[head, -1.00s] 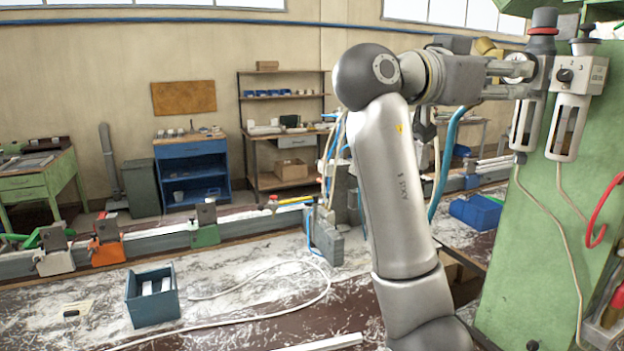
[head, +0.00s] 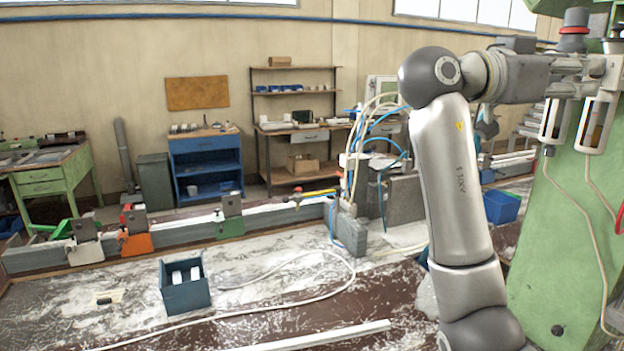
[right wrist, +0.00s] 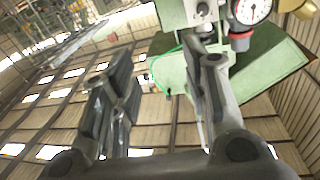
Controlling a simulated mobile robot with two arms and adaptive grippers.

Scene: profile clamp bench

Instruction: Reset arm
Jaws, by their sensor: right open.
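My right arm (head: 450,180) rises from the bottom right of the head view and bends at a dark elbow. Its forearm reaches right, toward the green machine column. My right gripper (head: 588,70) is at the upper right, in front of or beside the column's regulators; the gap cannot be judged. In the right wrist view the two dark fingers (right wrist: 157,80) stand wide apart, with nothing between them. Part of the green machine and a dial gauge (right wrist: 250,10) show beyond them. My left gripper is not in view.
The green column (head: 555,240) stands close at the right, with hoses hanging from it. The bench carries a blue-grey bin (head: 186,296), a loose white profile (head: 320,335), a white hose and a clamp rail (head: 180,232). A blue crate (head: 502,206) lies behind my arm.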

